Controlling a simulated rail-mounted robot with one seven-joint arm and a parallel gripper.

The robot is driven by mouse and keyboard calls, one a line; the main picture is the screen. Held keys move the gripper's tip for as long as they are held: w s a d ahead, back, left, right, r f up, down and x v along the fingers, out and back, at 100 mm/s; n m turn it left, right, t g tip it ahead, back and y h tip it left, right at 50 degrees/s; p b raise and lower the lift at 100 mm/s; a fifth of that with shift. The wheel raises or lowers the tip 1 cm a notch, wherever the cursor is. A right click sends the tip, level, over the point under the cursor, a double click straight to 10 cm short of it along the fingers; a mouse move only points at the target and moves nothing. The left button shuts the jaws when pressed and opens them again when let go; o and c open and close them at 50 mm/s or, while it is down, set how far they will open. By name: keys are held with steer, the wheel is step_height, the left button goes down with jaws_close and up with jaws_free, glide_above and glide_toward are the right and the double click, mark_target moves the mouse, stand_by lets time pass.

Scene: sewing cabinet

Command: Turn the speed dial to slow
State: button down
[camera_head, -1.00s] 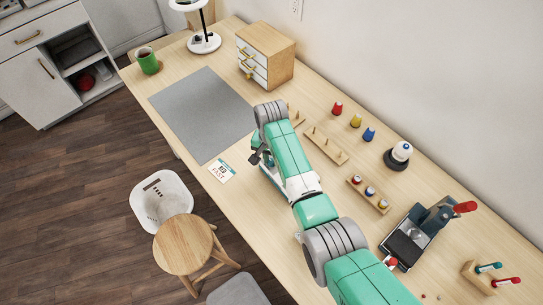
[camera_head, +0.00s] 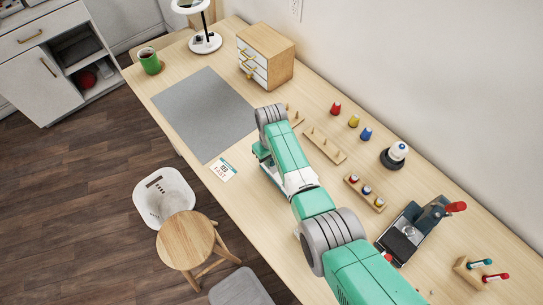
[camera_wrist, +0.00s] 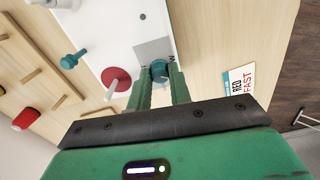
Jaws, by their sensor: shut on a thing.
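In the wrist view a white machine panel (camera_wrist: 110,35) carries a dark teal dial (camera_wrist: 160,71) beside a grey patch, with a partly hidden letter at its right. My gripper (camera_wrist: 160,82) has its two green fingers on either side of this dial, shut on it. The dial's pointer and setting cannot be read. In the head view my arm hides the machine and the dial.
A card (camera_wrist: 239,80) reading "RED" and "FAST" lies right of the panel; it also shows in the head view (camera_head: 223,170). Wooden peg racks (camera_head: 325,146), several coloured spools and a small drawer cabinet (camera_head: 265,52) stand on the table. The grey mat (camera_head: 203,113) is clear.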

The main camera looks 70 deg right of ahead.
steer(key=n, duration=0.6)
steer(key=shift+n+p, duration=0.3)
steer(key=shift+n, duration=0.1)
stand_by(0.5)
steer(key=c, duration=1.3)
jaws_free()
step_height(320, 180, up, 8)
steer(key=p, duration=0.2)
steer(key=shift+p, duration=0.35)
